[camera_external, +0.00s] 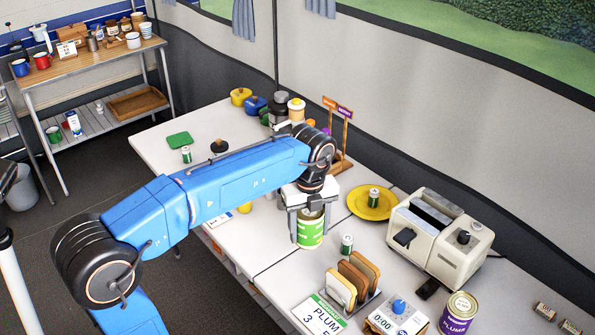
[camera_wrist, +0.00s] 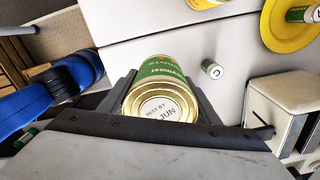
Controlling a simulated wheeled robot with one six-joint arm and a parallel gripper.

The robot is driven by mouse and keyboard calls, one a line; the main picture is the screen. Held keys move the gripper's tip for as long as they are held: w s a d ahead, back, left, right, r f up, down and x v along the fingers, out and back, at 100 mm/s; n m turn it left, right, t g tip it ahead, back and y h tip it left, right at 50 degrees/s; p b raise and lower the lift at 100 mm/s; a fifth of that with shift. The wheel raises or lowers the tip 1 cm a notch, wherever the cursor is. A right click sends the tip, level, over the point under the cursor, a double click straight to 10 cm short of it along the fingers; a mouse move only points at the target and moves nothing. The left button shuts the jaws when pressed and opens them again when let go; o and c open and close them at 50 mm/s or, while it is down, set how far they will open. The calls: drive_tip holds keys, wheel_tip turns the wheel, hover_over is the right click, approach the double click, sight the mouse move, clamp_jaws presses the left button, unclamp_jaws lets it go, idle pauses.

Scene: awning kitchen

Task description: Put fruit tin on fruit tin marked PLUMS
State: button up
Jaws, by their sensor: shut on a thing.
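A fruit tin with a green label (camera_external: 309,236) is between the fingers of my gripper (camera_external: 309,222), which is shut on it. In the wrist view the same tin (camera_wrist: 160,100) shows its gold lid with "BEST BY JUN" printed on it. I cannot tell whether its base touches the table. The tin marked PLUMS (camera_external: 459,315), with a purple label, stands upright at the lower right of the external view, apart from my gripper. It is not visible in the wrist view.
Between them are a small green battery-like cell (camera_external: 347,244), a toast rack (camera_external: 353,280) and a scale (camera_external: 397,318). A cream toaster (camera_external: 470,250) stands behind PLUMS. A yellow plate (camera_external: 358,207) lies behind my gripper.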

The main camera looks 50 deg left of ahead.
drive_tip(key=w+d+r+m, duration=0.1)
drive_tip(key=w+d+r, duration=0.3)
drive_tip(key=w+d, duration=0.3)
drive_tip(key=m, duration=0.4)
approach(463, 303)
drive_tip(key=shift+f, duration=2.75)
drive_tip(key=o, duration=1.4)
drive_tip(key=shift+f, duration=0.15)
drive_tip(key=shift+o, duration=0.2)
